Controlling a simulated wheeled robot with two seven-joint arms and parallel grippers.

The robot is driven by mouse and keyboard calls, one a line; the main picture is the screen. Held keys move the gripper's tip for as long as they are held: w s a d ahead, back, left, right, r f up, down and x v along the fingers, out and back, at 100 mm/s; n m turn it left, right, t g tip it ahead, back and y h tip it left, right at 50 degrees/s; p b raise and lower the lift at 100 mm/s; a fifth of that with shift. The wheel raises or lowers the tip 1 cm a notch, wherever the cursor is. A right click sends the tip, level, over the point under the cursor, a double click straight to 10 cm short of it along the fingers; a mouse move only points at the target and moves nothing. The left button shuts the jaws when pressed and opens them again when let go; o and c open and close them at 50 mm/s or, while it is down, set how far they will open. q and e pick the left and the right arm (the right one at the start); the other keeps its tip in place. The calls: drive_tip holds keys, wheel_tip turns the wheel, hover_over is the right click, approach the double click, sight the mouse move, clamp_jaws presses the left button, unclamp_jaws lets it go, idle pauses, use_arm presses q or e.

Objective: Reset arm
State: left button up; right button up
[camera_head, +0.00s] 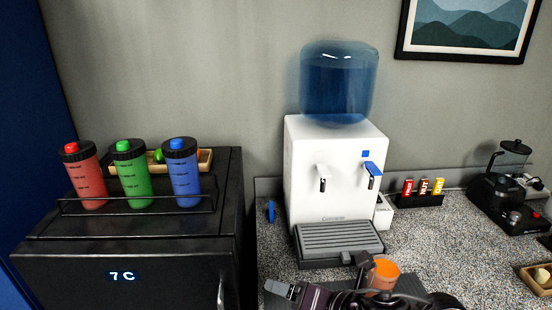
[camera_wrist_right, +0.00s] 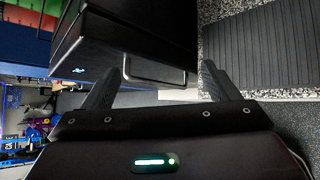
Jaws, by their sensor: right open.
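My right gripper (camera_wrist_right: 158,75) is open in the wrist view, with its two dark fingers spread wide and nothing between them. Beyond the fingers are the black fridge's metal handle (camera_wrist_right: 155,76) and a dark ribbed mat (camera_wrist_right: 262,45). In the head view, dark parts of my right arm (camera_head: 345,299) show at the bottom edge, in front of the water dispenser. My left gripper is not in view.
The black fridge (camera_head: 120,255) carries a rack with red (camera_head: 86,178), green (camera_head: 132,176) and blue (camera_head: 182,175) bottles. The white water dispenser (camera_head: 308,190) stands on the speckled counter (camera_head: 425,240).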

drive_tip(key=s+d+f+m+g+h, duration=0.2)
drive_tip(key=s+d+f+m+h, duration=0.35)
drive_tip(key=m, duration=1.05)
drive_tip(key=s+d+f+m+g+h, duration=0.3)
drive_tip(key=s+d+f+m, duration=0.6)
drive_tip(key=m, duration=0.7)
wheel_tip(320, 180, down, 30)
drive_tip(key=s+d+g, duration=0.1)
drive_tip(key=s, duration=0.1)
drive_tip(key=s+d+f, duration=0.2)
drive_tip(key=s+f, duration=0.6)
drive_tip(key=s, duration=0.1)
drive_tip(key=s+d+f+g, duration=0.1)
drive_tip(key=s+f, duration=0.7)
drive_tip(key=s, duration=0.2)
drive_tip(key=shift+d+f+g, duration=0.25)
drive_tip(key=shift+d+g, duration=0.05)
drive_tip(key=shift+d, duration=0.05)
